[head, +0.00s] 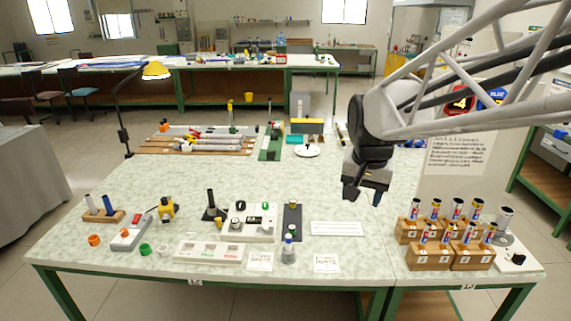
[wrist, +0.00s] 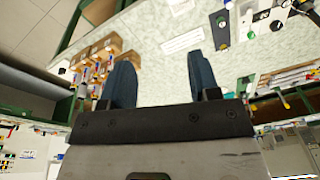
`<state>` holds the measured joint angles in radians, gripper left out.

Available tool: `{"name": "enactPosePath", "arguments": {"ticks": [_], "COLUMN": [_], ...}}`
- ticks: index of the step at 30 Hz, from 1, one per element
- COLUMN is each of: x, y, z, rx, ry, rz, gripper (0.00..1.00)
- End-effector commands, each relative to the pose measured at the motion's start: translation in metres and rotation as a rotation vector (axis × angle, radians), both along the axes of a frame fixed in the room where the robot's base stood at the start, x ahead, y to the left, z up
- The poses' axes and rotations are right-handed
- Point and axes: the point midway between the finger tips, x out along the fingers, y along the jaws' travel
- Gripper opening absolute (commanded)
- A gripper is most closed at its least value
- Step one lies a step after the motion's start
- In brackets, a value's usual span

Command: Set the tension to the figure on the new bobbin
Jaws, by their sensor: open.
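My gripper (head: 363,194) hangs open and empty above the right-middle of the table. Its two dark fingers stand apart in the wrist view (wrist: 160,82), with nothing between them. A white unit (head: 262,232) with dark knobs and fittings sits at the table's front middle, left of my gripper. Beside it is a dark panel (head: 292,222) with round knobs; this panel also shows in the wrist view (wrist: 220,32). A small grey cylinder with a blue top (head: 288,253) stands in front of the panel. I cannot tell which piece is the new bobbin, and no figure is readable.
Wooden blocks (head: 430,257) hold several upright rods at the right. A white strip (head: 337,229) and two small cards (head: 260,261) lie near the front. A long tray (head: 208,250) and loose coloured rings lie left. The table's middle (head: 180,178) is clear.

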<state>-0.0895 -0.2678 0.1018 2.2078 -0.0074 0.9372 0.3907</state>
Motion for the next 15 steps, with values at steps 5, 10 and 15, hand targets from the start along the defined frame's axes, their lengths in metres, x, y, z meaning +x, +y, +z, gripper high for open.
{"name": "enactPosePath", "arguments": {"ticks": [5, 10, 15], "x": [0.043, 0.082, 0.121], "y": [0.015, 0.030, 0.046], "z": [-0.005, -0.012, -0.021], "rx": [0.009, 0.017, 0.025], "ry": [0.016, 0.030, 0.043], "rz": [-0.048, -0.097, -0.146], "gripper": [0.56, 0.56, 0.56]}}
